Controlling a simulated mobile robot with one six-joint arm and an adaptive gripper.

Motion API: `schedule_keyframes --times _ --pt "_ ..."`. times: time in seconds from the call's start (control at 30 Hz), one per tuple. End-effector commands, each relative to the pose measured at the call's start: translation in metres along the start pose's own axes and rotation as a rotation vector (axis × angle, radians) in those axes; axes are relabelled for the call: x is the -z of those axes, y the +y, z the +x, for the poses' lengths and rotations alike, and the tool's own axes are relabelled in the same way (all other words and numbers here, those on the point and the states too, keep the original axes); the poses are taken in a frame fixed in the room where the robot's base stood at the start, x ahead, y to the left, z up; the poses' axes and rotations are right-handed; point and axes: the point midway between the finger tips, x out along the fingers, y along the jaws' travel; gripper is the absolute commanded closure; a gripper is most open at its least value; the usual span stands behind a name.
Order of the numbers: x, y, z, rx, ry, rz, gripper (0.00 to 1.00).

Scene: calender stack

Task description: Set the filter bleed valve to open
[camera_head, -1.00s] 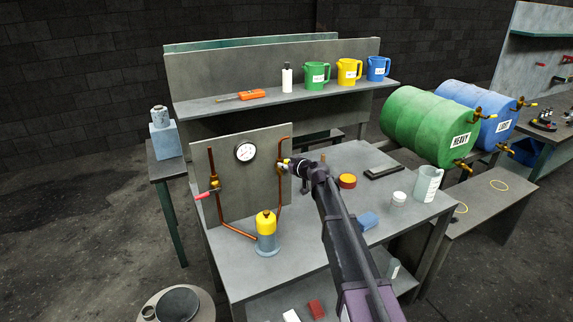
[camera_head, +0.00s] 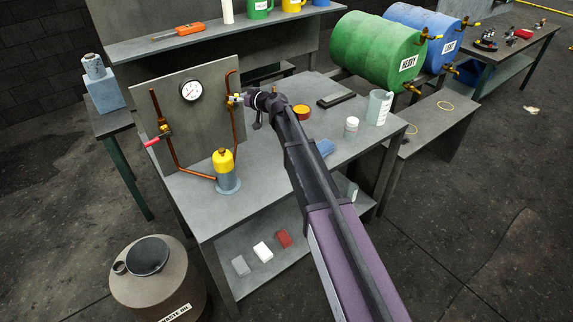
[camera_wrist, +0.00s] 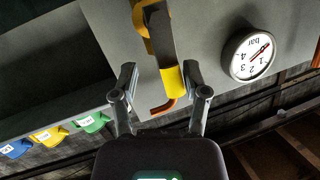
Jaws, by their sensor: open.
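A yellow-handled valve (camera_head: 234,99) sits on the copper pipe at the panel's right edge. Its yellow handle (camera_wrist: 173,80) shows large in the wrist view, in the gap between my fingertips. My gripper (camera_wrist: 160,78) is open around or just in front of it; contact cannot be told. In the head view my gripper (camera_head: 246,99) is at this valve and partly hides it. A red-handled valve (camera_head: 158,138) is on the left pipe. A yellow-topped filter bowl (camera_head: 226,170) stands below, between the pipes. No label shows which valve is the bleed valve.
A pressure gauge (camera_head: 191,90) is on the grey panel (camera_head: 190,125), close to my gripper in the wrist view.

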Motion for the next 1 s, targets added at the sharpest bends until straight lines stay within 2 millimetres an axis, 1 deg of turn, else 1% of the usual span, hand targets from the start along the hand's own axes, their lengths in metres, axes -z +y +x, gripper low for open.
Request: schedule_keyframes --times 0.03,0.2,0.77,0.8,0.83,1.0 --pt "-0.003 0.005 0.001 0.013 0.011 0.048 0.42" --pt "-0.006 0.014 0.000 0.066 0.047 0.228 0.42" --pt "-0.019 0.032 -0.001 0.209 0.142 0.704 0.42" --pt "-0.019 0.033 -0.003 0.216 0.147 0.729 0.42" --pt "-0.017 0.032 -0.011 0.214 0.146 0.724 0.42" --pt "-0.022 0.035 -0.035 0.212 0.145 0.720 0.42"
